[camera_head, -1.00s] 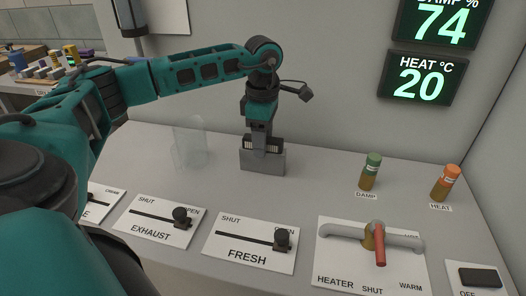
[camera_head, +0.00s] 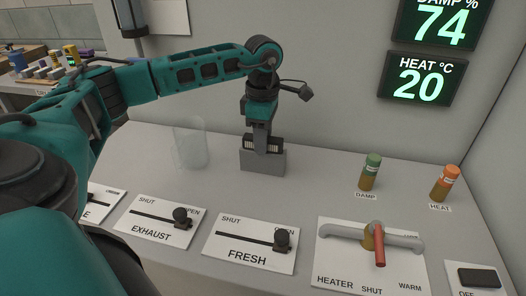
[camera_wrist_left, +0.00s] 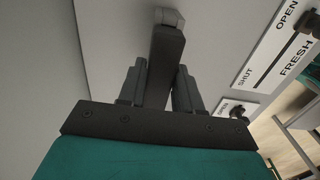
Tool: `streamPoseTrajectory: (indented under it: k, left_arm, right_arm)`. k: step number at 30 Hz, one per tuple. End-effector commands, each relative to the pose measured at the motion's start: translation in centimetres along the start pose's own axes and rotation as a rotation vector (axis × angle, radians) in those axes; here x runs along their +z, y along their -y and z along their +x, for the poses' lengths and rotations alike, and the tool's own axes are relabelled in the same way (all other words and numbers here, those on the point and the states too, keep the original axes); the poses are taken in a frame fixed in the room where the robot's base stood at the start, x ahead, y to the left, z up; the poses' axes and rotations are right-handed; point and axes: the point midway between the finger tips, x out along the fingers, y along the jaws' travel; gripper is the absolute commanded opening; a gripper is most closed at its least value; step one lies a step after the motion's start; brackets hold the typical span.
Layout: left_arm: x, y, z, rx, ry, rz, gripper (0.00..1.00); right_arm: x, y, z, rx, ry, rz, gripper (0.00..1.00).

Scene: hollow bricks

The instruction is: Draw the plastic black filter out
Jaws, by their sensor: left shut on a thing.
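A small grey block-like holder (camera_head: 262,163) stands on the light grey counter, against its middle back part. My left gripper (camera_head: 262,143) points straight down just above it. In the left wrist view my left gripper (camera_wrist_left: 160,92) is shut on a dark, flat bar, which looks like the black filter (camera_wrist_left: 166,55). The bar runs out beyond the fingertips to a light grey piece (camera_wrist_left: 169,17). In the head view the fingers hide most of the bar, and I cannot tell how deep it sits in the holder. My right gripper is not in view.
A clear container (camera_head: 190,145) stands left of the holder. In front are the EXHAUST slider panel (camera_head: 158,219), the FRESH slider panel (camera_head: 250,242) and the HEATER lever (camera_head: 379,250). DAMP (camera_head: 370,172) and HEAT (camera_head: 445,183) cylinders stand to the right. The wall is close behind.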

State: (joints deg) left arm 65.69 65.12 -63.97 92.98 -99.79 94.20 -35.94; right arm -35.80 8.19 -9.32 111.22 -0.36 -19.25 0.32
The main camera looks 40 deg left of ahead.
Motion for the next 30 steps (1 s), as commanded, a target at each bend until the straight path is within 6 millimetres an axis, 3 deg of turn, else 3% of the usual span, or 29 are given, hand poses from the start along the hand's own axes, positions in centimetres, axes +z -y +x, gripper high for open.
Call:
streamPoseTrajectory:
  k: [30]
  left_arm:
    - [0.0,0.0,-3.2,0.000,0.001,0.001,0.05]
  right_arm:
    - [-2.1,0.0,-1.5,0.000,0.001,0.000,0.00]
